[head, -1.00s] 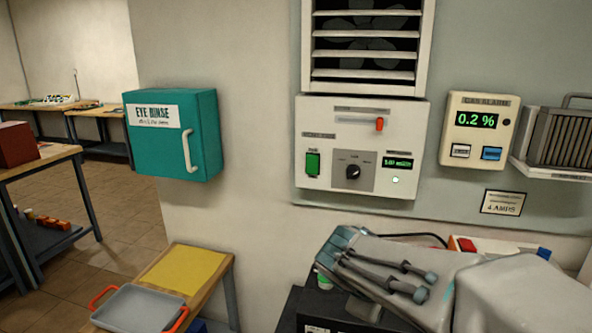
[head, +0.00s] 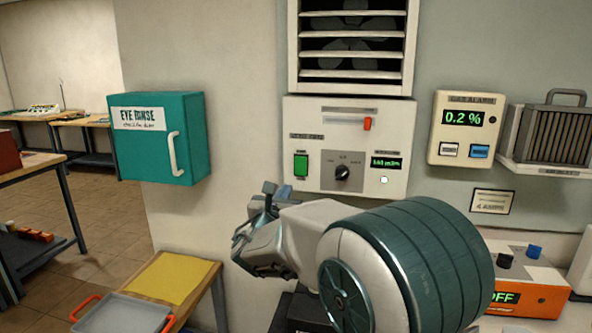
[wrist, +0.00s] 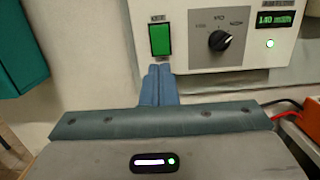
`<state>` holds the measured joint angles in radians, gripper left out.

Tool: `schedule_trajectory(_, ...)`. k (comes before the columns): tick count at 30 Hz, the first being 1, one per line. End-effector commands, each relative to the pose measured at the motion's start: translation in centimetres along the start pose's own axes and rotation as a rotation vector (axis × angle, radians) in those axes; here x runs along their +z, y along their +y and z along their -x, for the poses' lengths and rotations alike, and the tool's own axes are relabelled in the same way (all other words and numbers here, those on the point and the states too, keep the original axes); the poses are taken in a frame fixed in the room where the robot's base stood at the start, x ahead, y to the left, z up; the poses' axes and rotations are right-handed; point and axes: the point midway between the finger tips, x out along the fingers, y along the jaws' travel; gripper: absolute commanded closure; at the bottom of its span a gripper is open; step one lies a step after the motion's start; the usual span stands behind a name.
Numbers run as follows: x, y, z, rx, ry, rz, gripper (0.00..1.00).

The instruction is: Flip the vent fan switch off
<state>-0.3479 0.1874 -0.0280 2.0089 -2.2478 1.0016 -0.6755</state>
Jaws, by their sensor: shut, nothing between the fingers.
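The vent fan panel (head: 315,117) is a white box on the wall below the louvred fan vent (head: 352,47). Its green rocker switch (head: 301,165) is at the lower left, lit green; it also shows in the wrist view (wrist: 159,39). A black dial (head: 342,172), a green readout (head: 386,161) and a lit lamp (head: 384,180) are to its right. An orange-tipped slider (head: 367,124) is above. My gripper (wrist: 158,70) is shut and empty, its fingertips just below the switch in the wrist view. I cannot tell whether they touch the panel.
A teal eye rinse cabinet (head: 190,110) hangs left of the panel. A gas alarm (head: 482,128) reading 0.2 % and a shelf unit (head: 545,140) are on the right. An orange charger (head: 540,299) stands lower right. A grey tray (head: 122,313) and yellow mat (head: 173,277) lie lower left.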

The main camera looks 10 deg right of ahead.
Motion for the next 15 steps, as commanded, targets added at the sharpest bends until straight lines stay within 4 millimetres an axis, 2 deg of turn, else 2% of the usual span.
schedule_trajectory(11, 0.08, 0.31, -0.08, 0.009, -0.007, 0.010, 1.00)
schedule_trajectory(15, 0.18, 0.27, -1.00, 0.007, -0.007, 0.010, 1.00)
